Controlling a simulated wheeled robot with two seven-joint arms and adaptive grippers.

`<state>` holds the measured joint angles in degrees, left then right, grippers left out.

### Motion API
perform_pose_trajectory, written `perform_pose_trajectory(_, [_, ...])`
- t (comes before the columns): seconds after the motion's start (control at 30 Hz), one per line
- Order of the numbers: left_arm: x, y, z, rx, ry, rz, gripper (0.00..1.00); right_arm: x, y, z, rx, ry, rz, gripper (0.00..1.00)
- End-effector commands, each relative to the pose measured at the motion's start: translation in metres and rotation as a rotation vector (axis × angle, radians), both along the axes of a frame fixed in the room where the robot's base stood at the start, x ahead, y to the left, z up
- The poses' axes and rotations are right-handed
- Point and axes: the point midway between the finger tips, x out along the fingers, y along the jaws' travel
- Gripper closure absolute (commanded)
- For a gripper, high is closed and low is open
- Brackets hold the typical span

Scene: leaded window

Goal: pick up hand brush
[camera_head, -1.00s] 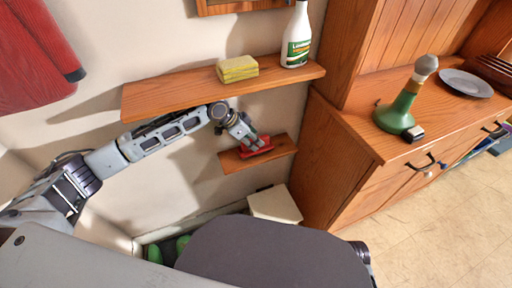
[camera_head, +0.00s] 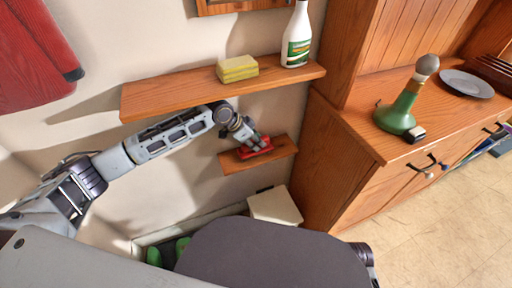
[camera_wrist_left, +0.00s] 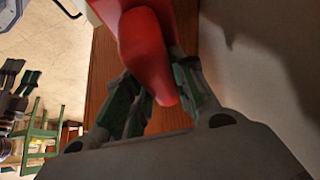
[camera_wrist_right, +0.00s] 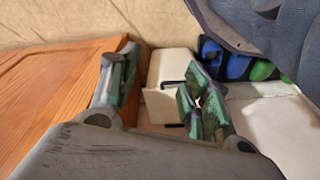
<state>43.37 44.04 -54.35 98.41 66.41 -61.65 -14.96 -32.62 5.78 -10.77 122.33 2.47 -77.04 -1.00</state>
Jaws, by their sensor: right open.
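The red hand brush (camera_head: 264,149) is at the small lower wall shelf (camera_head: 229,164). My left gripper (camera_head: 251,146) reaches it from above and partly covers it. In the left wrist view the red brush (camera_wrist_left: 147,50) extends between the fingers of my left gripper (camera_wrist_left: 160,103), with a finger close on each side. I cannot tell whether they press on it or whether the brush rests on the shelf. The brush's bristles are hidden. My right gripper (camera_wrist_right: 155,90) is open and empty in the right wrist view, beside a wooden cabinet side.
A longer shelf (camera_head: 165,97) above my left forearm holds a yellow sponge (camera_head: 238,69) and a white bottle (camera_head: 298,35). A wooden cabinet (camera_head: 342,150) stands right, with a green bottle-like object (camera_head: 398,115) and grey plate (camera_head: 466,84). A pale box (camera_head: 274,206) stands below.

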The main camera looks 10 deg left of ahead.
Motion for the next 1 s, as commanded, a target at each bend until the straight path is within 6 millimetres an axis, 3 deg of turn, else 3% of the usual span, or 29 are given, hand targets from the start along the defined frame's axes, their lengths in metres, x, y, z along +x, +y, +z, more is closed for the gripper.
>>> perform_pose_trajectory(0.17, [0.000, 0.000, -0.001, 0.001, 0.001, 0.000, 1.00, 0.004, 0.000, 0.002, 0.000, -0.008, 0.000, 0.52])
perform_pose_trajectory(0.57, [0.000, 0.000, 0.004, 0.000, 0.000, 0.000, 1.00, 0.001, 0.000, 0.001, -0.001, -0.001, 0.000, 0.52])
perform_pose_trajectory(0.93, [0.001, 0.000, 0.040, 0.000, -0.001, 0.001, 1.00, -0.013, -0.005, -0.016, -0.018, 0.045, 0.000, 0.52])
perform_pose_trajectory(1.0, [-0.005, 0.008, 0.035, 0.002, 0.003, 0.002, 1.00, -0.012, -0.005, -0.021, -0.020, 0.049, 0.000, 0.52])
